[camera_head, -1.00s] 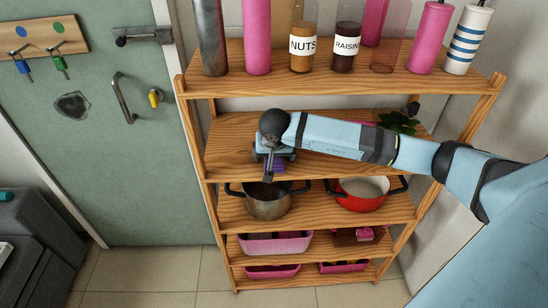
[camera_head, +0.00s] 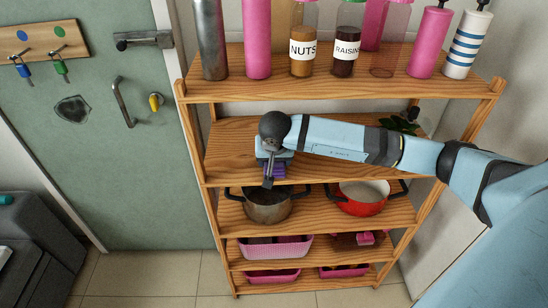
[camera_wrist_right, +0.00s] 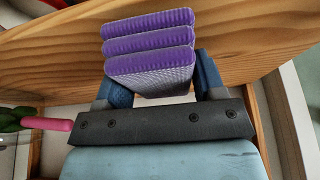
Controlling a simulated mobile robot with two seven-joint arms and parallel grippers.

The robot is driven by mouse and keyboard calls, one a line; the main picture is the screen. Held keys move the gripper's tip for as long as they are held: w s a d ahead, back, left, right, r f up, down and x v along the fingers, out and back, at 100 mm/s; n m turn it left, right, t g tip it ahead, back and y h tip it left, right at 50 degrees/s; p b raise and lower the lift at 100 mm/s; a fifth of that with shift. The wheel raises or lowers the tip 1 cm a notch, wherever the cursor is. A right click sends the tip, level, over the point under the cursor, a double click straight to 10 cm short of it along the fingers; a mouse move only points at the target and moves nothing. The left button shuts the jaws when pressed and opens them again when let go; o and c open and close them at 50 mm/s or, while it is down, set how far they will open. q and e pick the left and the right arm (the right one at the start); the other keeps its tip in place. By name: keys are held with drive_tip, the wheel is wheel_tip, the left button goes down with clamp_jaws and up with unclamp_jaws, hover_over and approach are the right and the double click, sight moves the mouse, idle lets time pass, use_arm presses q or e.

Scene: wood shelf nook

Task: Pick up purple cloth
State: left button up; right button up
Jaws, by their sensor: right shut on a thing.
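The purple cloth (camera_head: 278,171) is folded into a small layered stack at the front edge of the second shelf from the top, left side. In the right wrist view, the cloth (camera_wrist_right: 150,55) shows several ribbed layers between the two dark blue fingers. My right gripper (camera_head: 270,172) reaches in from the right and is shut on the cloth. The gripper in the wrist view (camera_wrist_right: 163,84) has a finger on each side of it. The arm partly hides the cloth in the head view. I cannot tell whether the cloth touches the shelf board. My left gripper is out of view.
A steel pot (camera_head: 267,205) stands just below the gripper, with a red pot (camera_head: 361,197) to its right. Jars and bottles, including the nuts jar (camera_head: 302,50), line the top shelf above the arm. A plant (camera_head: 400,124) is behind the forearm. Pink baskets (camera_head: 275,247) sit lower.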

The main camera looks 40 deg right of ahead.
drive_tip(key=s+a+b, duration=0.1)
drive_tip(key=s+a, duration=0.7)
drive_tip(key=s, duration=0.5)
drive_tip(key=shift+s+a, duration=0.35)
